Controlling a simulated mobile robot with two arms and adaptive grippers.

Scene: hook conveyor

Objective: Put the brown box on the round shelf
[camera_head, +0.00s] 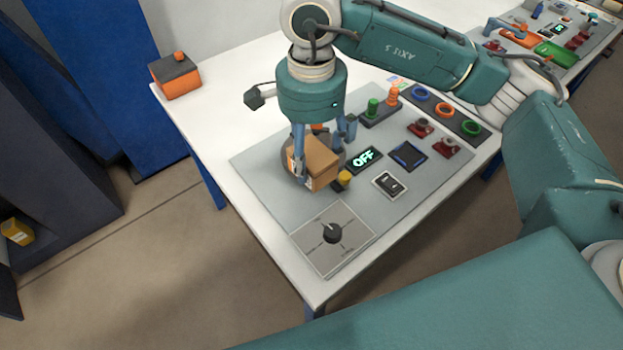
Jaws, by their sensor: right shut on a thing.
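The brown box (321,165) is between the fingers of my right gripper (324,168), which points down and is shut on it. The box is over the grey control panel on the white table. A dark grey round surface (294,178) shows partly around the box, mostly hidden by the box and fingers. I cannot tell whether it is the round shelf, or whether the box touches it. My left gripper is not in view.
The grey panel (272,205) carries a dial (332,233), an "OFF" display (365,159), a yellow button (344,178), switches and coloured rings. An orange and black box (175,76) stands at the table's back left corner.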

